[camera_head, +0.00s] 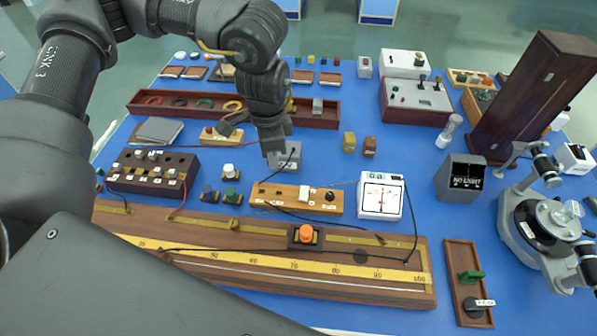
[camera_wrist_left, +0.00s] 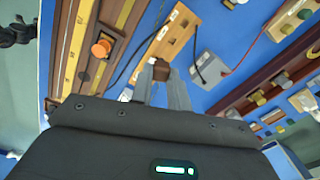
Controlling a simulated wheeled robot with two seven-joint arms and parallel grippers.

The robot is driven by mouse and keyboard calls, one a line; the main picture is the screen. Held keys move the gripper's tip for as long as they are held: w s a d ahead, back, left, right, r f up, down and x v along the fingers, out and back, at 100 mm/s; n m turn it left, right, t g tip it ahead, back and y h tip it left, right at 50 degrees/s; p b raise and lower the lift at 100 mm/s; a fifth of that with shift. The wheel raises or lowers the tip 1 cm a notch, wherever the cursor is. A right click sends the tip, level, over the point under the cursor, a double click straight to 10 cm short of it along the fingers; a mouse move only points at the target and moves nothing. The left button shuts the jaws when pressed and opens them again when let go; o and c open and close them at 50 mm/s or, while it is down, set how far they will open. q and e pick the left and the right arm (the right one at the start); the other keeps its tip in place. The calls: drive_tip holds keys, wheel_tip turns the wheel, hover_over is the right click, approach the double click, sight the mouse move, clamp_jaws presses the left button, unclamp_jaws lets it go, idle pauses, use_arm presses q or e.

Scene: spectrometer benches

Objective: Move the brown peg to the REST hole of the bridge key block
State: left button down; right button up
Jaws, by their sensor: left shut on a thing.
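My left gripper (camera_head: 275,150) hangs over the middle of the bench, behind the bridge key block. In the left wrist view, the left gripper (camera_wrist_left: 165,82) is shut on the brown peg (camera_wrist_left: 161,69), a small dark brown piece between its fingertips. The peg cannot be made out in the head view. The bridge key block looks to be the light wooden strip (camera_head: 281,196) with a white key and a black knob; it also shows in the left wrist view (camera_wrist_left: 166,36), beyond the fingertips. Its small labels are too small to read. My right gripper is not in view.
A grey box (camera_head: 287,161) with wires stands by the left gripper. The white meter (camera_head: 380,195) is right of the block. The long wooden metre bridge (camera_head: 290,280) with its orange knob (camera_head: 306,234) lies in front. Wires cross nearby.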

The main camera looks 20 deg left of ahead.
use_arm(q)
drive_tip(key=w+a+f+m+p, duration=0.1)
drive_tip(key=w+f+m+p, duration=0.2)
drive_tip(key=f+m+p, duration=0.5)
wheel_tip(320, 180, down, 4)
drive_tip(key=m, duration=0.5)
drive_tip(key=shift+w, duration=0.15)
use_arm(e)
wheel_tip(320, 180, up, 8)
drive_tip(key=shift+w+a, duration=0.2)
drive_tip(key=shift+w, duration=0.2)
use_arm(q)
drive_tip(key=shift+f+b, duration=2.35)
drive_tip(key=shift+b, duration=0.2)
drive_tip(key=shift+f+b, duration=0.5)
drive_tip(key=shift+f, duration=0.35)
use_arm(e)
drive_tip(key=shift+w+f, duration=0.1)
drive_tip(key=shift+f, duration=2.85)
